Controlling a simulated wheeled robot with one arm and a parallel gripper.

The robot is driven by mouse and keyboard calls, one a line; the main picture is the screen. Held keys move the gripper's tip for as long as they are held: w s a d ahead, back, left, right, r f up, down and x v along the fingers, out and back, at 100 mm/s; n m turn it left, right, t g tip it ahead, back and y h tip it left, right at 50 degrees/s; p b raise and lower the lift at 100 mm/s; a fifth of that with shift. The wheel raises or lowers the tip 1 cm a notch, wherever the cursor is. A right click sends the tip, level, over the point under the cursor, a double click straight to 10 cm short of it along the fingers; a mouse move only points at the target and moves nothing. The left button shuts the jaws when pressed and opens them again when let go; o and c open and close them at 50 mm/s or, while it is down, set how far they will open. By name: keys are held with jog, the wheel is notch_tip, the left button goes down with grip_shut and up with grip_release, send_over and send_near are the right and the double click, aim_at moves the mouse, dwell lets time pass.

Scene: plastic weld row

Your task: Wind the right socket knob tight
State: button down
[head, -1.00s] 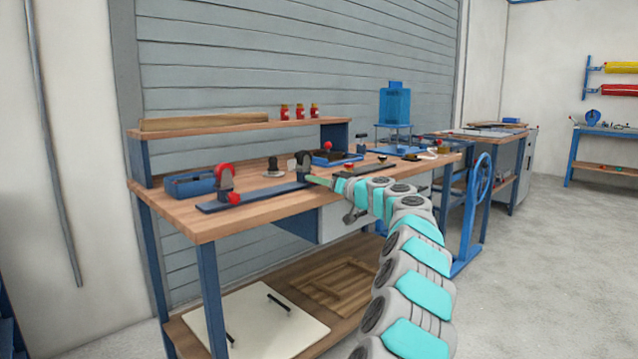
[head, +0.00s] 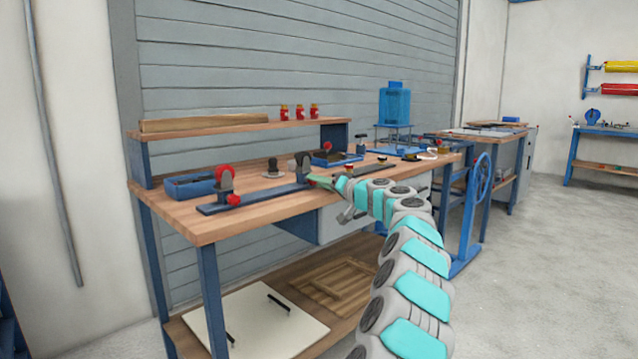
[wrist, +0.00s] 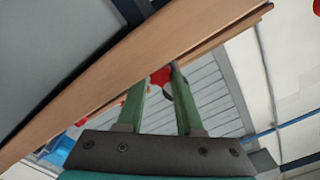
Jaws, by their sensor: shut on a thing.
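A long blue bar fixture (head: 257,198) lies along the front of the wooden bench. At its left end stands a grey upright socket (head: 225,180) with a red knob (head: 233,199) at its foot. The right socket (head: 302,163) is a grey upright at the bar's right end. My gripper (head: 312,180) reaches in from the right to this right socket. In the wrist view its green fingers are shut on the right socket knob (wrist: 161,77), which shows as a red patch between the tips. In the head view this knob is hidden behind the fingers.
A blue bin (head: 188,187) sits at the bench's left, and a blue tray (head: 333,158) stands behind the right socket. Red jars (head: 299,112) and a plank (head: 203,123) rest on the shelf. A blue handwheel (head: 482,177) stands right of my arm. Open floor lies at the right.

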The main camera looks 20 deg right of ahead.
jog(key=c, duration=0.6)
grip_release()
jog(key=shift+o, duration=0.2)
jog(key=shift+f, duration=0.1)
